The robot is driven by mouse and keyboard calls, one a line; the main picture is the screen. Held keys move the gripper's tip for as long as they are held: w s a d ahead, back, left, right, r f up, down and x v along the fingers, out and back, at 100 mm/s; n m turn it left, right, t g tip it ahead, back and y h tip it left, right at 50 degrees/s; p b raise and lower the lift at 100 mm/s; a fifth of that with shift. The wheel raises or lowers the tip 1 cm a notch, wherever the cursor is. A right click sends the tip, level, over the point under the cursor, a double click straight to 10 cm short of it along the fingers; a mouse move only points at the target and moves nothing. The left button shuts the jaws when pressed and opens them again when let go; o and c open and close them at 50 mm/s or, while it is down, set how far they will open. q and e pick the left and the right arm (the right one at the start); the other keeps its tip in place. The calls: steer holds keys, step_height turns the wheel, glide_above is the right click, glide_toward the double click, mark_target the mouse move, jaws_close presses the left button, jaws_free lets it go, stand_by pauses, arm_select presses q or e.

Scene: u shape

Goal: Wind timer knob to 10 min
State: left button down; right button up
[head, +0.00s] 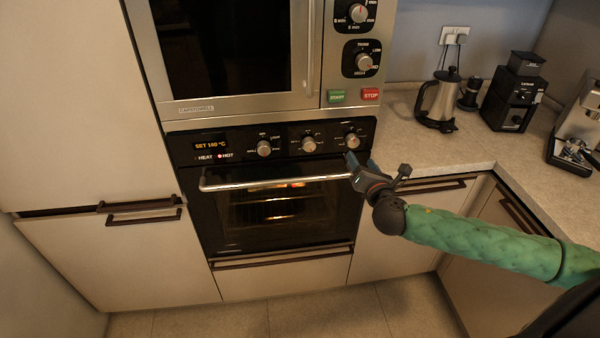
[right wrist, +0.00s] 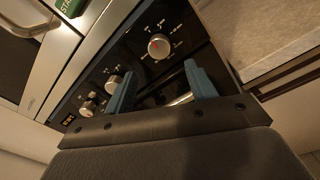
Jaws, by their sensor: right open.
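The oven's right-hand knob (head: 352,140) is a round silver dial on the black control panel (head: 235,147). Its printed scale is too small to read in the head view. In the right wrist view this knob (right wrist: 159,46) shows a red pointer mark and faces me just beyond the fingertips. My right gripper (head: 361,161) is open and empty, in front of and slightly below the knob, apart from it. Its two blue fingers (right wrist: 160,72) stand on either side of the knob in the wrist view. My left gripper is not in view.
The oven has a middle knob (head: 309,144), a left knob (head: 264,148) and a display (head: 210,146) reading SET 160 °C. The oven door handle (head: 275,183) sticks out below. A microwave above has a min dial (head: 357,13) and power dial (head: 363,62). A kettle (head: 439,100) stands right.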

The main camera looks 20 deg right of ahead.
mark_target(354, 143)
steer(key=w+p, duration=0.1)
steer(key=w, duration=0.1)
steer(key=w+d+p, duration=0.1)
steer(key=w, duration=0.3)
steer(key=shift+w+d+r+p, duration=0.3)
steer(key=shift+d+r+p, duration=0.1)
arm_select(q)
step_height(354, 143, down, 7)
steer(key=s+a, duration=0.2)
arm_select(e)
steer(key=shift+w+d+f, duration=0.1)
steer(key=shift+w, duration=0.5)
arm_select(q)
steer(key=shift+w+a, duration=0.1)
arm_select(e)
steer(key=c, duration=1)
